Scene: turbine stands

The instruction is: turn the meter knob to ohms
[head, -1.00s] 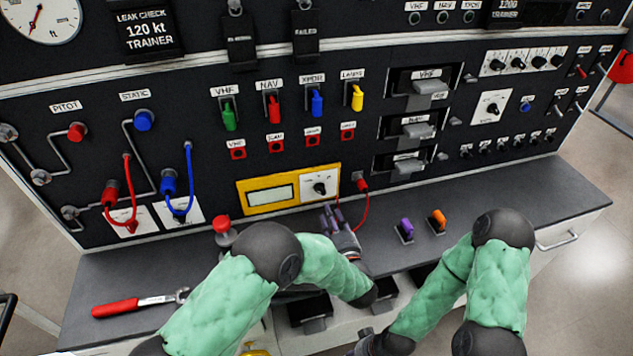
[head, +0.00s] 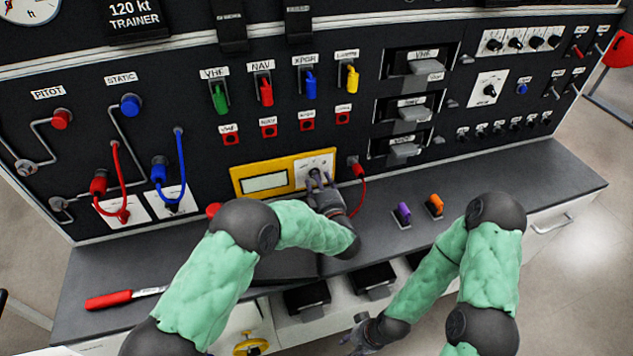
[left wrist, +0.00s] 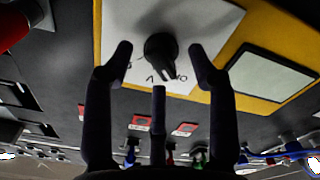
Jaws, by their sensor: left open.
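The yellow-framed meter (head: 263,181) sits low on the black panel, with a grey display and a white dial plate (left wrist: 205,20). Its black knob (left wrist: 160,48) shows clearly in the left wrist view, with markings beside it that appear upside down; I cannot tell which marking it points to. My left gripper (head: 318,180) is at the knob in the head view and partly covers it. In the left wrist view its open fingers (left wrist: 159,53) stand on both sides of the knob, apart from it. My right gripper (head: 362,335) is low at the bottom edge, away from the meter.
A red plug (head: 356,170) with a looping red cable sits right of the meter. Purple (head: 402,213) and orange (head: 434,205) pieces stand on the grey bench. The bench's right end is clear.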

